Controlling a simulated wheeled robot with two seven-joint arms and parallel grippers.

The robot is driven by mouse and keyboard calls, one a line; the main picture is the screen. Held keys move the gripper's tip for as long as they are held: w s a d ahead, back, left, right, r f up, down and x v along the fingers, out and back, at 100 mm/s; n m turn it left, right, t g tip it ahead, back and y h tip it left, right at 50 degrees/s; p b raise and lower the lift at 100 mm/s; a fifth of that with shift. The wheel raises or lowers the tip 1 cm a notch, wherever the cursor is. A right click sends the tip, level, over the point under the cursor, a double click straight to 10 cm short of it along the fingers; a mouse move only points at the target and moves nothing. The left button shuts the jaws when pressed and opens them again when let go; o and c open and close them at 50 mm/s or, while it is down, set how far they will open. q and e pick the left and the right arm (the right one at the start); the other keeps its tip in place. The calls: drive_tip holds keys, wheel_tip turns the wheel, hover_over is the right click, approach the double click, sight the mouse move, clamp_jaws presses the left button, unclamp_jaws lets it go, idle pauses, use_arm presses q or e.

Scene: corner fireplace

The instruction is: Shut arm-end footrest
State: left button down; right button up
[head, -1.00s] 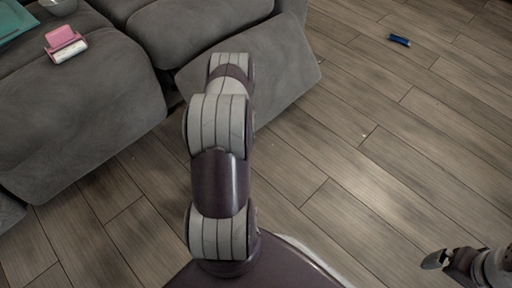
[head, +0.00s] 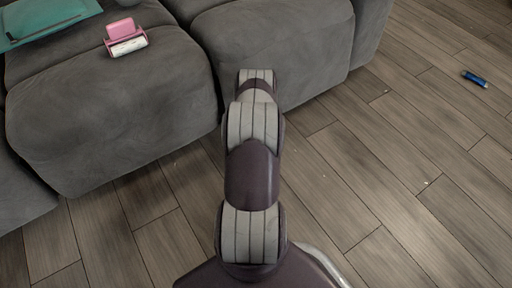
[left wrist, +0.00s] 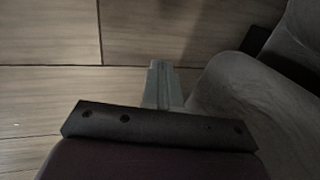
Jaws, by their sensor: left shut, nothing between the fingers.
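The arm-end footrest (head: 305,50) is the grey padded front panel at the sofa's right end in the head view. It hangs close against the sofa front, roughly in line with the section to its left. My left arm stands in front of it and covers part of its lower edge. My left gripper is hidden in the head view. In the left wrist view its pale fingers (left wrist: 161,82) are together and empty, low over the floor. Grey fabric (left wrist: 245,95), likely the footrest, lies just right of them; contact cannot be told. My right gripper is out of view.
The grey sofa (head: 110,110) carries a pink-and-white lint roller (head: 125,38) and a teal flat item (head: 45,20). A blue cylinder (head: 475,79) lies on the wooden floor (head: 400,180) at right. The floor there is mostly clear.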

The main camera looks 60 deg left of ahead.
use_arm(q)
drive_tip(key=shift+y, duration=0.7)
drive_tip(key=a, duration=0.1)
drive_tip(key=a+b, duration=0.1)
drive_tip(key=a, duration=0.1)
drive_tip(key=a+b, duration=0.1)
drive_tip(key=a, duration=0.1)
drive_tip(key=shift+w+a+r, duration=0.15)
drive_tip(key=shift+a+r, duration=0.05)
drive_tip(key=shift+r, duration=0.05)
drive_tip(key=shift+a+r, duration=0.3)
drive_tip(key=shift+a, duration=0.1)
